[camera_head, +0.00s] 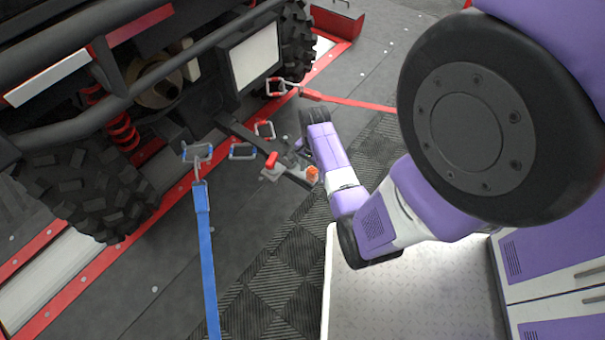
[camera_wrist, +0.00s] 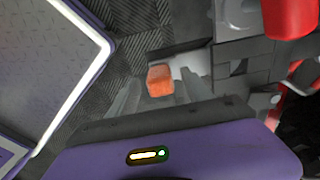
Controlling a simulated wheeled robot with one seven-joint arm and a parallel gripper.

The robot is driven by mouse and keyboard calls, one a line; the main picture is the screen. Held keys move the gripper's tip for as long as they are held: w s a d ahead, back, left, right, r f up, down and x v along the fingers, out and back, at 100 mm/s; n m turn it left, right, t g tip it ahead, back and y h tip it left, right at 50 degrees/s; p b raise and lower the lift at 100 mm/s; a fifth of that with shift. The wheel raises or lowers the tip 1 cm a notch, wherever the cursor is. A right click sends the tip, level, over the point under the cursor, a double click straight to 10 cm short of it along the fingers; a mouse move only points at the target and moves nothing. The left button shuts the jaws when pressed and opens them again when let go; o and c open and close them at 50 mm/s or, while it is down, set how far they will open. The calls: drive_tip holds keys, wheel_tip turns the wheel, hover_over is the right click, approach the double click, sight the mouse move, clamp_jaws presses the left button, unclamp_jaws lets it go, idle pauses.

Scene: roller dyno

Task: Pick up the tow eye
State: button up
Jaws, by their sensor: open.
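An orange, block-like piece (camera_wrist: 160,80) sits between my gripper's fingers in the wrist view, with clear gaps at its sides. It also shows in the head view (camera_head: 312,174), small and upright, near the rear hitch of the vehicle. I take it for the tow eye, but no ring shape can be made out. My gripper (camera_wrist: 160,77) is open, its two grey fingers pointing towards the orange piece. Whether the fingertips reach level with it cannot be told. In the head view my arm hides most of the gripper.
A red part (camera_head: 271,160) stands left of the orange piece and shows large in the wrist view (camera_wrist: 290,15). The vehicle's tyre (camera_head: 80,185) is at left.

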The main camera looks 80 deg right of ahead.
drive_tip(key=shift+c, duration=0.5)
clamp_jaws()
drive_tip(key=shift+r, duration=0.1)
drive_tip(key=shift+r, duration=0.15)
